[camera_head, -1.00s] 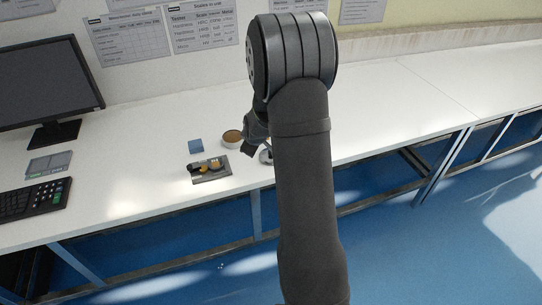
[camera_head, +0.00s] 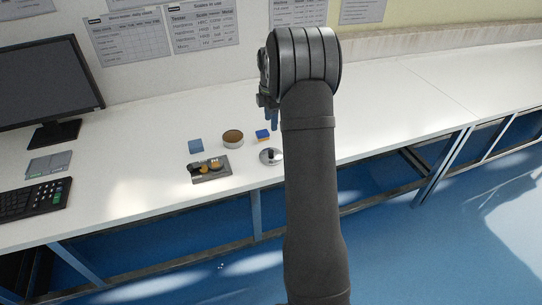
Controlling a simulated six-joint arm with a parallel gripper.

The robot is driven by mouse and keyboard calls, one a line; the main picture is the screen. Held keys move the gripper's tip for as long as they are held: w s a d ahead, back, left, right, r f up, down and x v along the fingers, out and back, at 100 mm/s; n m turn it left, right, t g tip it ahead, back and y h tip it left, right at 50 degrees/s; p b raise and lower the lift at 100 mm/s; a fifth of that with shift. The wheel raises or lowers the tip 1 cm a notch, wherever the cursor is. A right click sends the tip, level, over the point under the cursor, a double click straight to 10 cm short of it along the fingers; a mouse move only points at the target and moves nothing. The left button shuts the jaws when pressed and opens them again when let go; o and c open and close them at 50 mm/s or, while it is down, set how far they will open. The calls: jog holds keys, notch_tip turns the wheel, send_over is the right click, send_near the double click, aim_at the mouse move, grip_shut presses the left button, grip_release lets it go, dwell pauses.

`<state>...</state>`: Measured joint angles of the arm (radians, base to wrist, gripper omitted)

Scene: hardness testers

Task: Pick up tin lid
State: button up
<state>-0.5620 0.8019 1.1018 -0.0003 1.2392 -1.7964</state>
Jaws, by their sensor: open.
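The tin lid (camera_head: 266,157) appears to be the round, silvery disc with a dark knob on the white bench, near its front edge. My arm hides part of its right side. A round tin (camera_head: 233,138) with a brown inside or top stands behind it to the left. My gripper (camera_head: 272,118) is open and shows only in part beside the arm. It is farther back in the picture than the lid, apart from it.
A grey tray (camera_head: 226,174) holding small brass-coloured pieces lies left of the lid. A blue square (camera_head: 195,146) and a small blue and orange block (camera_head: 262,134) lie nearby. A monitor (camera_head: 45,85) and keyboard (camera_head: 35,199) stand at the left. The bench beyond my arm is clear.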

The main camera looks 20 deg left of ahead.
send_over(271, 151)
notch_tip(271, 151, down, 9)
jog(key=shift+s+r, duration=0.1)
jog(key=shift+s, duration=0.05)
jog(key=shift+w+f, duration=0.2)
jog(key=shift+f, duration=2.5)
grip_shut()
jog(key=shift+r, duration=0.1)
